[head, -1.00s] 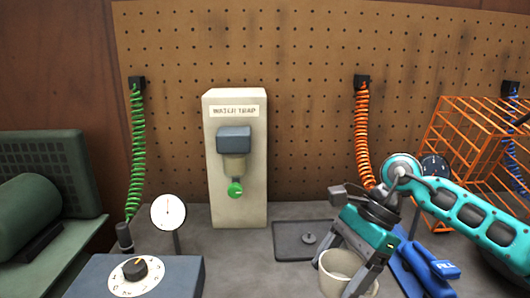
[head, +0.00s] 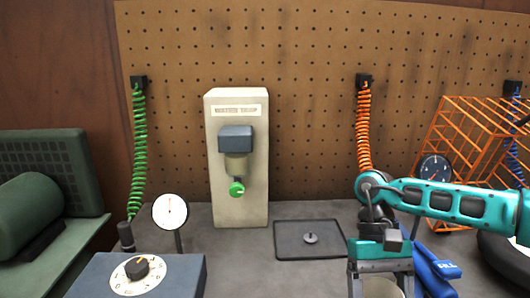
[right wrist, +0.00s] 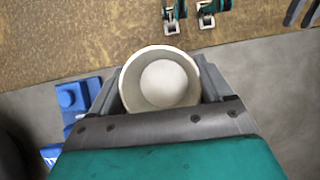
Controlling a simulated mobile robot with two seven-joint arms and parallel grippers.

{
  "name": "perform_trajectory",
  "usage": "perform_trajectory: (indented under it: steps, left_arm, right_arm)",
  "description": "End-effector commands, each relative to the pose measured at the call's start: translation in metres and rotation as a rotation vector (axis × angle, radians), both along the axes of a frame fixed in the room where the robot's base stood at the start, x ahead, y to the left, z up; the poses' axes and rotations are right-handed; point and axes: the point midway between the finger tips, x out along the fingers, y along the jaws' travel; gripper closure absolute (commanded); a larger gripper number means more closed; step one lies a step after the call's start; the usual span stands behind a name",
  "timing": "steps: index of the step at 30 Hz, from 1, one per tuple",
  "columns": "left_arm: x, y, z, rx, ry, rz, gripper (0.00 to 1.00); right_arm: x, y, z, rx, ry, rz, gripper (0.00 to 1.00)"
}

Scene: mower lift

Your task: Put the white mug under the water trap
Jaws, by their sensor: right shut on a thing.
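The water trap (head: 237,150) is a cream upright block at the back of the bench, with a grey box and a green knob (head: 236,188) on its front. The white mug (head: 378,288) is at the bottom right of the head view, partly cut off by the frame edge. My right gripper (head: 380,280) is shut on the mug, with a finger on each side of it. In the right wrist view the mug (right wrist: 160,80) shows from above, empty, between the fingers. The mug is to the right of and nearer than the trap. My left gripper is not in view.
A dark tray (head: 290,252) with a small knob lies between trap and mug. A dial gauge (head: 170,211) and a blue-grey box (head: 135,275) stand at front left. Blue objects (head: 435,272) and an orange wire basket (head: 465,140) are at right. Bench before the trap is clear.

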Motion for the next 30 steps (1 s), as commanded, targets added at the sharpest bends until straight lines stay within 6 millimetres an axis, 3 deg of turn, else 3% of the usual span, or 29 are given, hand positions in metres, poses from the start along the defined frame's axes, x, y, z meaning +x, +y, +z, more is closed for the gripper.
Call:
perform_trajectory:
  steps: [4,10,17,30]
  left_arm:
    - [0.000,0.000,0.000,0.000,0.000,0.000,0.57]
    - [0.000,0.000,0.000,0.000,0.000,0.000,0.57]
    - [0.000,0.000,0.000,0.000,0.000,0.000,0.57]
    - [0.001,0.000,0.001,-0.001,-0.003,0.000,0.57]
  right_arm:
    - [0.001,0.000,0.008,0.000,-0.003,-0.004,0.52]
    - [0.001,0.000,0.040,0.000,-0.003,-0.004,0.52]
    - [-0.001,0.001,0.000,0.000,0.003,-0.002,0.52]
    - [0.001,0.000,0.001,-0.003,-0.004,-0.003,0.52]
